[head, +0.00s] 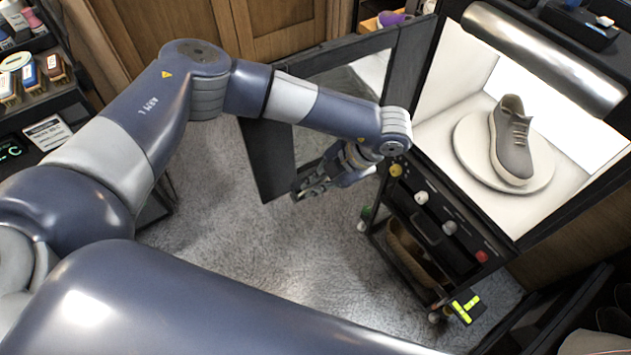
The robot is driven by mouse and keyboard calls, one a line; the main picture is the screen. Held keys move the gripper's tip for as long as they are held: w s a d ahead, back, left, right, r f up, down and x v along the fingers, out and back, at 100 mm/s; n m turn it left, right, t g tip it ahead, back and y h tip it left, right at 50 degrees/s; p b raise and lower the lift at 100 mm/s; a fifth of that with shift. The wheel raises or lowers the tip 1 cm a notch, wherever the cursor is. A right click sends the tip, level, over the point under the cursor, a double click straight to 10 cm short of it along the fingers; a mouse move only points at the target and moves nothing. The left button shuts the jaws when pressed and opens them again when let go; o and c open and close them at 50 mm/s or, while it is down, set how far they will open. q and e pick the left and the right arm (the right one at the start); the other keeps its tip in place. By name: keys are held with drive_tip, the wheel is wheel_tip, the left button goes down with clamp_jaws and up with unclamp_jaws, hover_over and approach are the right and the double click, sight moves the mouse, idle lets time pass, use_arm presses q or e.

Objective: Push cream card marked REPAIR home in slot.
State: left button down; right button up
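I cannot make out a card that reads REPAIR, or its slot. A pale card with small dark print (47,132) shows on the dark cart at the left, but I cannot read it. My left gripper (308,187) hangs near the picture's middle, in front of the open dark-framed door and well away from that card. Its fingers are small and dark, and I cannot tell whether they are apart. My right gripper is out of the picture.
A lit photo box holds a grey sneaker (513,150) on a round white turntable (466,148). Below is a dark panel with coloured knobs (450,228). The open door (266,160) stands beside the box. Grey carpet (260,255) is clear below my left gripper.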

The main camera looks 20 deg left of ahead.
use_arm(q)
drive_tip(key=shift+s+d+r, duration=0.1)
drive_tip(key=shift+d+r, duration=0.15)
drive_tip(key=shift+r, duration=0.2)
drive_tip(key=shift+a, duration=0.1)
idle(0.4)
drive_tip(key=shift+a+r+b, duration=0.1)
drive_tip(key=shift+a+b, duration=0.05)
drive_tip(key=shift+b, duration=0.3)
idle(1.2)
drive_tip(key=shift+w+f+b, duration=0.2)
drive_tip(key=shift+f+b, duration=0.15)
drive_tip(key=shift+s+r, duration=0.1)
drive_tip(key=shift+r, duration=0.3)
idle(0.3)
drive_tip(key=shift+w+a+r, duration=0.1)
drive_tip(key=shift+w+a, duration=0.1)
idle(0.6)
drive_tip(key=shift+a+b, duration=0.1)
drive_tip(key=shift+b, duration=0.45)
idle(0.9)
